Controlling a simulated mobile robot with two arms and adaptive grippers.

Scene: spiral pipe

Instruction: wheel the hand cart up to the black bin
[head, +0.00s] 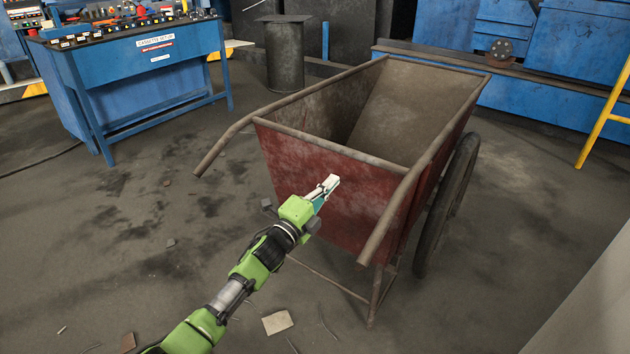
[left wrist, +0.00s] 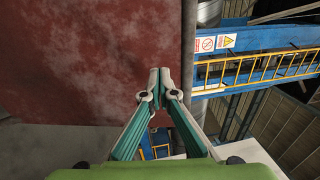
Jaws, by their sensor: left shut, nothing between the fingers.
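The hand cart (head: 335,188) is a rusty red tub with two long handles and a large wheel (head: 447,205) on its right side. It stands in the middle of the head view, its handles towards me. The black bin (head: 284,62), a dark cylinder with a flat top, stands behind the cart, slightly left. My left gripper (head: 333,181) is shut and empty in front of the cart's near red panel, between the handles. In the left wrist view its fingertips (left wrist: 158,74) are together beside the red panel (left wrist: 85,60); contact is unclear. My right gripper is out of view.
A blue control desk (head: 140,75) stands at the left back. Blue machinery (head: 555,70) lines the back right, with a yellow rail (head: 607,112) at the right edge. Small debris (head: 277,321) lies on the floor. Open floor lies left of the cart.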

